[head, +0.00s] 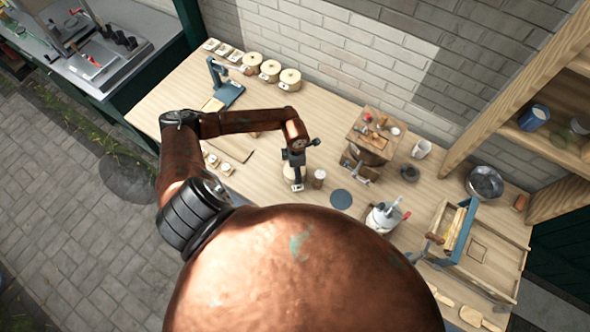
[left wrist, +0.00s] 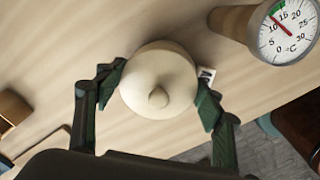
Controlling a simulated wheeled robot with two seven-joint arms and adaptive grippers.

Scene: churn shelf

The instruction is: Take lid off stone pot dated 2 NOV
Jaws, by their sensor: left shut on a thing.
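My left gripper (head: 294,164) points down over the table at a pale stone pot (head: 288,174). In the left wrist view its two green-padded fingers (left wrist: 161,82) are shut on opposite sides of the round cream lid (left wrist: 158,72), which has a small knob in the middle. The lid covers the view of the pot below, and I cannot tell whether the lid is apart from the pot. A white label (left wrist: 206,76) shows beside the lid, but its date cannot be read. My right gripper is not in view.
A dial thermometer (left wrist: 284,33) stands close to the lid. Three more pale pots with labels (head: 270,70) stand along the back wall. A blue round mat (head: 341,199) lies right of the gripper. A wooden box-like stand (head: 374,133) and a white pot (head: 384,217) are further right.

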